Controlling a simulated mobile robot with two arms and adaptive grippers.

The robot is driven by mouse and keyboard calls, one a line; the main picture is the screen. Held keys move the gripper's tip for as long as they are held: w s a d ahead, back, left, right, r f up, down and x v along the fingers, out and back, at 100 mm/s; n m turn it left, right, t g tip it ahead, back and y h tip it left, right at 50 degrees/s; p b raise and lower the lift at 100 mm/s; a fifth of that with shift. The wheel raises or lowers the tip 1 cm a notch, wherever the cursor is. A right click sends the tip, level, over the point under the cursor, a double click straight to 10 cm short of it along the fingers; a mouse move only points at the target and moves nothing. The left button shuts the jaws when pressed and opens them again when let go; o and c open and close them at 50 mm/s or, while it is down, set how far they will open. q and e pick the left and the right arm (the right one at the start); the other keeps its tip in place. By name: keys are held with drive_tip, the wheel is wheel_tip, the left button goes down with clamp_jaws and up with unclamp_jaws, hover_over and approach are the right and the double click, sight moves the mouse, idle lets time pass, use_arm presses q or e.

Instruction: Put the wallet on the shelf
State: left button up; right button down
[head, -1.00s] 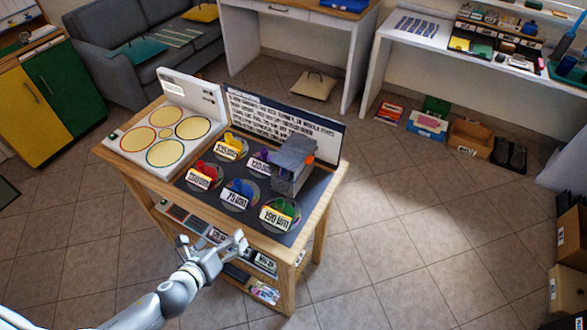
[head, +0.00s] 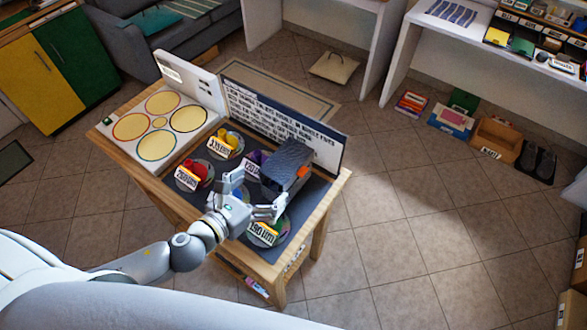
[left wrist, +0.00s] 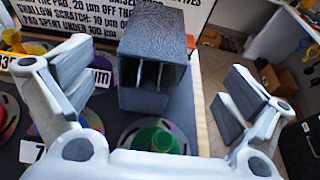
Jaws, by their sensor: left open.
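A dark grey, textured, box-like case (head: 286,166) with an orange tab stands on the table's dark mat, at its right side. It may be the wallet; I cannot tell for sure. In the left wrist view the case (left wrist: 153,38) shows an open front with thin pale edges inside. My left gripper (head: 260,191) is open and empty, above the mat just in front of the case. In the left wrist view the case lies ahead, between the spread fingers and apart from them. The shelf under the table is mostly hidden by my arm. My right gripper is out of view.
Labelled discs with coloured knobs, such as the red one (head: 194,174), surround the case. A text board (head: 283,122) stands behind it. A white panel with ring-marked circles (head: 157,122) fills the table's left. Floor (head: 400,240) to the right is clear.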

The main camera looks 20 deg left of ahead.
sight(281, 172)
use_arm(q)
drive_tip(key=shift+w+d, duration=0.15)
drive_tip(key=shift+w, duration=0.35)
drive_tip(key=shift+p+x, duration=0.55)
drive_tip(key=shift+x, duration=0.65)
drive_tip(key=shift+w+d+f, duration=0.1)
drive_tip(key=shift+w+f, duration=0.1)
drive_tip(key=shift+w, duration=0.1)
drive_tip(key=p+x, duration=0.1)
drive_tip(key=x, duration=0.3)
drive_tip(key=shift+w+d+r+p, duration=0.1)
drive_tip(key=shift+w+d+p, duration=0.1)
drive_tip(key=shift+p, duration=0.15)
drive_tip(key=shift+w+d+f, duration=0.15)
drive_tip(key=shift+w+f, duration=0.1)
drive_tip(key=shift+w, duration=0.15)
drive_tip(key=shift+s, duration=0.1)
drive_tip(key=c, duration=1.6)
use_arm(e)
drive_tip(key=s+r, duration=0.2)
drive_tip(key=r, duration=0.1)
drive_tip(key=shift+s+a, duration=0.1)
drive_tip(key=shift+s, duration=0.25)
